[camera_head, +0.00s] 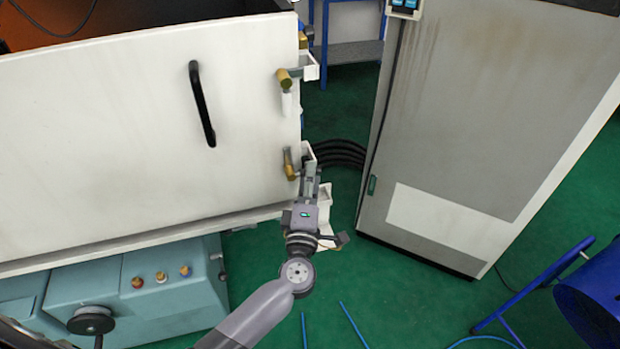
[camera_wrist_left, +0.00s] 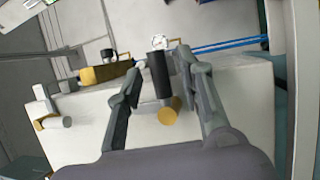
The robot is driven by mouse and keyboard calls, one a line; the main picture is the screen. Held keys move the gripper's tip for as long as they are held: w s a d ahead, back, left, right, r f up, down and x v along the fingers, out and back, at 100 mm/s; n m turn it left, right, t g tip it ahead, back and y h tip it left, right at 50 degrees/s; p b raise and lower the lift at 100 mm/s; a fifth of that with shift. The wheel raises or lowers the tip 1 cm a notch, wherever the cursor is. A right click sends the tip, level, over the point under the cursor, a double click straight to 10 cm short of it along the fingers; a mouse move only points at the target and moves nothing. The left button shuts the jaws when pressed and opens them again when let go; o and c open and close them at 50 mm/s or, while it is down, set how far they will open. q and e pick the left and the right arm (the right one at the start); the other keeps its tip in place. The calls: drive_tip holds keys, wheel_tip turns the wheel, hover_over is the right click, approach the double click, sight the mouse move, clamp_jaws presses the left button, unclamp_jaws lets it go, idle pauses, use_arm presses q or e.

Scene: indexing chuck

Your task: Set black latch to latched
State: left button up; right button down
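The black latch (camera_wrist_left: 159,75) shows in the left wrist view as a short black cylinder near a brass round end (camera_wrist_left: 169,115). It stands between the two fingers of my left gripper (camera_wrist_left: 157,62), which are spread with a visible gap on each side. In the head view my left gripper (camera_head: 311,172) is at the right edge of the white panel, beside the lower brass latch fitting (camera_head: 290,164). The black part of the latch cannot be made out there. My right gripper is not in view.
The white machine panel (camera_head: 110,130) carries a black handle (camera_head: 202,104) and an upper brass latch with a white grip (camera_head: 287,102). A grey cabinet (camera_head: 490,110) stands to the right. Black hoses (camera_head: 342,152) run between them.

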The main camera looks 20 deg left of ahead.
use_arm(q)
clamp_jaws()
idle(0.7)
